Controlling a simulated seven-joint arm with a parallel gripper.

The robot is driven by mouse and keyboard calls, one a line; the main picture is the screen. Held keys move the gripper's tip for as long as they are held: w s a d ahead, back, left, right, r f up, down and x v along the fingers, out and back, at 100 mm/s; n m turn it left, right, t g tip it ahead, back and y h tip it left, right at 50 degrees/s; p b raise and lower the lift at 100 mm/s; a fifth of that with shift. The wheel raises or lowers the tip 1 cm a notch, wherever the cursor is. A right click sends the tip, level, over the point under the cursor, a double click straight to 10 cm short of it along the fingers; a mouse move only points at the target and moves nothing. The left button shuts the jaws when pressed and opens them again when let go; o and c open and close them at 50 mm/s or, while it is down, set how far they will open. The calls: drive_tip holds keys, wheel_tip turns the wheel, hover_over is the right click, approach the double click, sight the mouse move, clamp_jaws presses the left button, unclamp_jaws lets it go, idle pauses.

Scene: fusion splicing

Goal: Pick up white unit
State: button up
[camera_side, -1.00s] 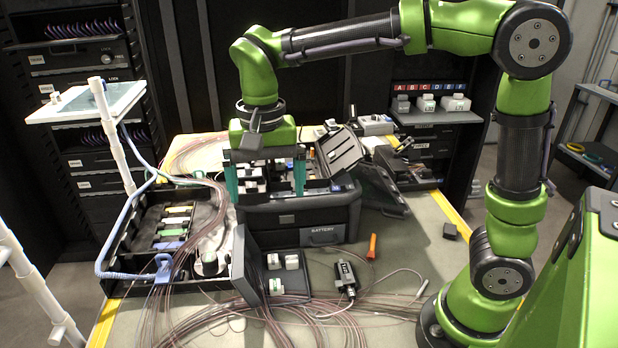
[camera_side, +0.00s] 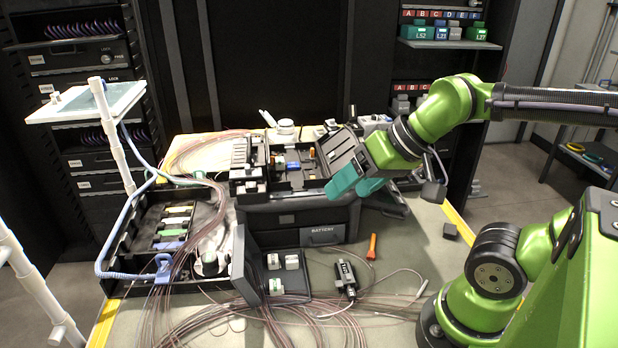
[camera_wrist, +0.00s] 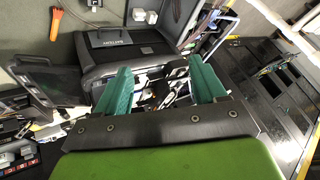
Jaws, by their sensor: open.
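Several small white units show, and I cannot tell which one the task means. A pair of white units (camera_side: 282,262) sits on the dark open panel at the front of the battery case, with another white unit (camera_side: 275,286) below them. The pair also shows at the top of the wrist view (camera_wrist: 145,16). White blocks (camera_side: 250,186) stand in the left part of the case. My gripper (camera_side: 354,192), with teal fingers, is tilted over the case's right side. It is open; in the wrist view (camera_wrist: 160,72) the fingers are wide apart, with clutter below and nothing visibly held.
The black battery case (camera_side: 285,221) stands mid-table with its grey hinged lid (camera_side: 345,152) raised. A black organiser box (camera_side: 120,240) is at left. Loose fibre cables (camera_side: 190,318) cover the front.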

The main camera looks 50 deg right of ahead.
drive_tip(key=c, duration=0.4)
drive_tip(key=shift+c, duration=0.2)
drive_tip(key=n+g+y, duration=0.1)
drive_tip(key=n+g, duration=0.3)
drive_tip(key=n, duration=0.9)
approach(273, 283)
drive_tip(key=x, duration=0.8)
drive_tip(key=shift+w+f, duration=0.1)
drive_tip(key=shift+f, duration=0.25)
